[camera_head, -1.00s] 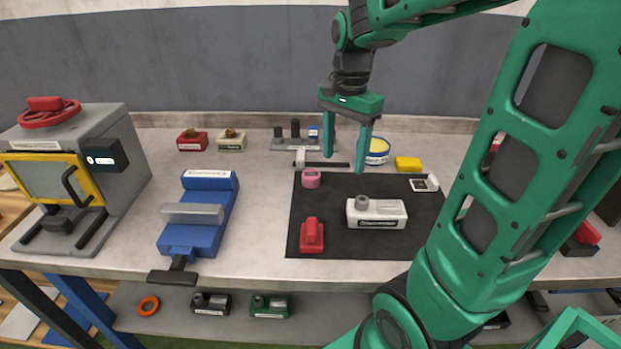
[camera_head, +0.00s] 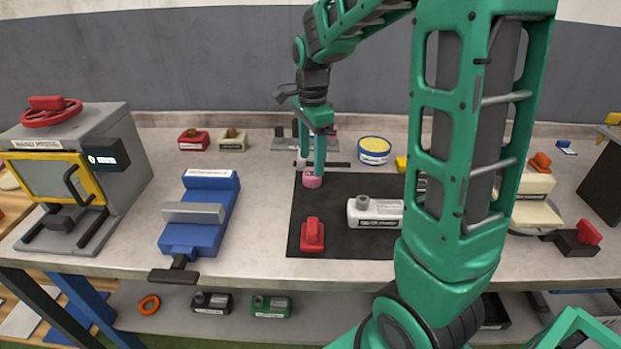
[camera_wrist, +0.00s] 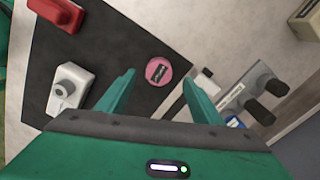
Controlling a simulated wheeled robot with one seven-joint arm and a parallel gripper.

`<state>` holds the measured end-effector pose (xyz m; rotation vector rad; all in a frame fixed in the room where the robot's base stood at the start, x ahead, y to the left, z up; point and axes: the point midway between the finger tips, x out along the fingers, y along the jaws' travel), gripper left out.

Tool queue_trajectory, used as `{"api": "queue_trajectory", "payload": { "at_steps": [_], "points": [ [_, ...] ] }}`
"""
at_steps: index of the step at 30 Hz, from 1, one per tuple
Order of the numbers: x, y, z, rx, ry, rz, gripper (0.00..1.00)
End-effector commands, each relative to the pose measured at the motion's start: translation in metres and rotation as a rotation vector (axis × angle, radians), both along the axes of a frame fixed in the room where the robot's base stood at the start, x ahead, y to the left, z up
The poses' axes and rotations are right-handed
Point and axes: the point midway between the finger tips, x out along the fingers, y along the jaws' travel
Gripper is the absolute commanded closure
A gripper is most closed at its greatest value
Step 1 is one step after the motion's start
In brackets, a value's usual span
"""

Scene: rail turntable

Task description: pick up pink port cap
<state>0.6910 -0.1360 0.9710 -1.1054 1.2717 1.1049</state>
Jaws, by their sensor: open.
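The pink port cap (camera_head: 312,181) sits at the back left corner of the black mat (camera_head: 350,238). In the head view my gripper (camera_head: 311,168) points down over it, and the fingers partly cover it. Nothing is held. I cannot tell the exact height of the fingertips above the cap.
On the mat are a red part (camera_head: 312,236) and a white labelled block (camera_head: 375,213). Behind the cap stands a grey fixture with dark posts (camera_wrist: 245,97). A blue vise (camera_head: 205,215) is to the left. A yellow-topped tin (camera_head: 374,150) stands at the back right.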

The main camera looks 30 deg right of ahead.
Motion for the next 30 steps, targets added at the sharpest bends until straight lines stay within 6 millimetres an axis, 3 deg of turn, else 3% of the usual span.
{"api": "queue_trajectory", "payload": {
  "at_steps": [10,20,26,30],
  "points": [
    [-0.002,-0.001,-0.044,0.0,0.004,0.0,0.4],
    [-0.002,-0.001,-0.051,0.0,0.001,0.0,0.4],
    [-0.002,-0.001,-0.051,0.0,0.001,0.0,0.83],
    [-0.002,-0.001,-0.051,0.0,0.001,0.0,0.83]
  ]
}}
